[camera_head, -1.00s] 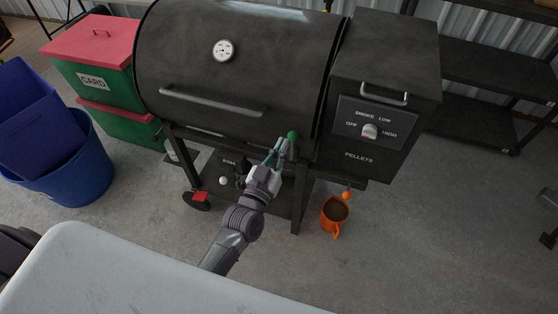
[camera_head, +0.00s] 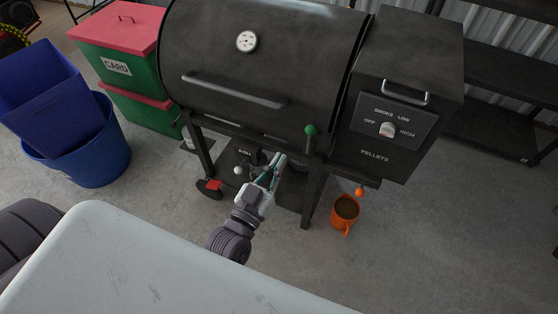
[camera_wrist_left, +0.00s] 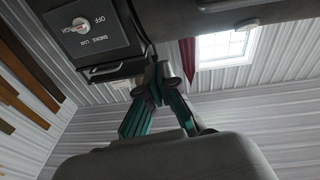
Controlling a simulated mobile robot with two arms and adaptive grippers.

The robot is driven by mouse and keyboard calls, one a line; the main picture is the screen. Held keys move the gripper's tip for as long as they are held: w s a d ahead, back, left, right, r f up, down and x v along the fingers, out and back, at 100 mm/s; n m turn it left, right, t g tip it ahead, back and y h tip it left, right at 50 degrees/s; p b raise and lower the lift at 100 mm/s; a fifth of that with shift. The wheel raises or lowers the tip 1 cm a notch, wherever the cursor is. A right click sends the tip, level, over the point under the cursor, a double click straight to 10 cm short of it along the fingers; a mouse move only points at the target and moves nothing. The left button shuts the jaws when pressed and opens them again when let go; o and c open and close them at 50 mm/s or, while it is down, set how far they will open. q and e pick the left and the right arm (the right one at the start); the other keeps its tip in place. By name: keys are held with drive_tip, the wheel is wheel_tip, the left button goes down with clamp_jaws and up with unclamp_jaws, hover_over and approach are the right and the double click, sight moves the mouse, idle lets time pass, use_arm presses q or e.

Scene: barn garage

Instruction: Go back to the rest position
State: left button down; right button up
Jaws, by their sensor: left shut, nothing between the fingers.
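My left gripper (camera_head: 273,170) is in front of the lower part of the black pellet grill (camera_head: 262,60) in the head view. Its green fingers are shut with nothing between them. It is apart from the green ball knob (camera_head: 310,130) on the grill's front. In the left wrist view the shut fingertips (camera_wrist_left: 160,72) point toward the grill's control box (camera_wrist_left: 90,28), which looks upside down. My right gripper is not in view.
A white surface (camera_head: 150,270) fills the lower left. Blue bins (camera_head: 85,150) and a green box with a red lid (camera_head: 120,55) stand at left. A black shelf (camera_head: 500,90) is at right. Open floor lies at lower right.

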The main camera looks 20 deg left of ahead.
use_arm(q)
drive_tip(key=s+f+g, duration=0.3)
drive_tip(key=f, duration=0.8)
drive_tip(key=s+f+m+g, duration=0.1)
drive_tip(key=s+f+g, duration=0.15)
drive_tip(key=f, duration=0.75)
drive_tip(key=s+f+g, duration=0.2)
drive_tip(key=f+g, duration=0.1)
drive_tip(key=f, duration=0.8)
drive_tip(key=s+a+f+g, duration=0.2)
drive_tip(key=s+f, duration=0.4)
drive_tip(key=s, duration=0.3)
drive_tip(key=s+a+f+g+y, duration=0.1)
drive_tip(key=s+a+f+g, duration=0.2)
drive_tip(key=s+f, duration=0.4)
drive_tip(key=s+a+f+g+y, duration=0.1)
drive_tip(key=s+f+g, duration=0.4)
drive_tip(key=s, duration=0.6)
drive_tip(key=shift+s+a+f+m, duration=0.3)
drive_tip(key=shift+a+f+m, duration=0.1)
drive_tip(key=shift+a+f, duration=0.4)
